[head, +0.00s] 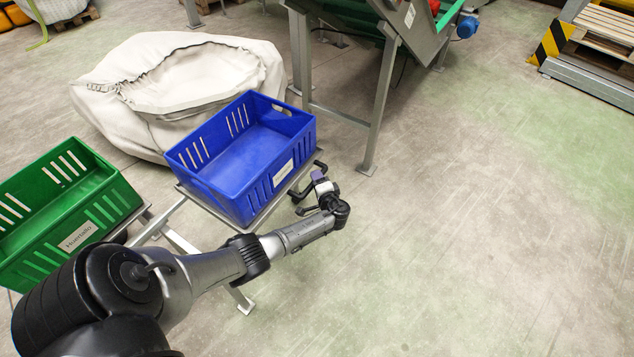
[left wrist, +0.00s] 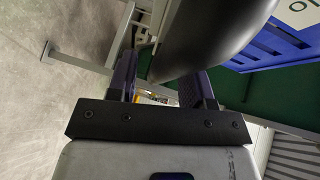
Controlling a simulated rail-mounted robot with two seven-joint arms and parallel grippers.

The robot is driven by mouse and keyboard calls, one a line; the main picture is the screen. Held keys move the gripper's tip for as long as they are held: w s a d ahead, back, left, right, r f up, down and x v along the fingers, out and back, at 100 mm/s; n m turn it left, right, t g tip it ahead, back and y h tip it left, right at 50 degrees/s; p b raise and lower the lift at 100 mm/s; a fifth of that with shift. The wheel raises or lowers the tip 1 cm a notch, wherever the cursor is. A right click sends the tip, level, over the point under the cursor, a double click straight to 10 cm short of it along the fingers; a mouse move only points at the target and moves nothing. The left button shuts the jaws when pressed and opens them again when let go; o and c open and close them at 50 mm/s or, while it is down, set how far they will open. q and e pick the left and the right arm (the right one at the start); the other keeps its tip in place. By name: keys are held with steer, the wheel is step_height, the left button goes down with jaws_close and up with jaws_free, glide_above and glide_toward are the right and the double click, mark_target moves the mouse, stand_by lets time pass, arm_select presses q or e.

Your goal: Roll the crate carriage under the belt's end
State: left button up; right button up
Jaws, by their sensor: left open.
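A blue crate (head: 243,160) stands on the crate carriage (head: 201,201), a grey frame with a black handle bar (head: 301,193) on its right side. My left gripper (head: 318,176) is at that handle. In the left wrist view my left gripper (left wrist: 160,85) has its purple fingers apart, and the large dark rounded bar (left wrist: 215,35) lies across and partly between them; I cannot tell whether they touch. The blue crate also shows in the left wrist view (left wrist: 285,40). The belt's end (head: 405,25) is at the top, on grey legs. My right gripper is out of view.
A green crate (head: 75,215) stands on a frame at the left. A big pale sack (head: 150,75) lies behind the blue crate. A conveyor leg (head: 380,110) stands on the floor right of the crate. The floor (head: 480,220) at the right is clear.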

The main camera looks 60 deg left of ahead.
arm_select(q)
steer(key=shift+w+a, duration=0.1)
steer(key=shift+a, duration=0.45)
steer(key=shift+d, duration=0.1)
jaws_close()
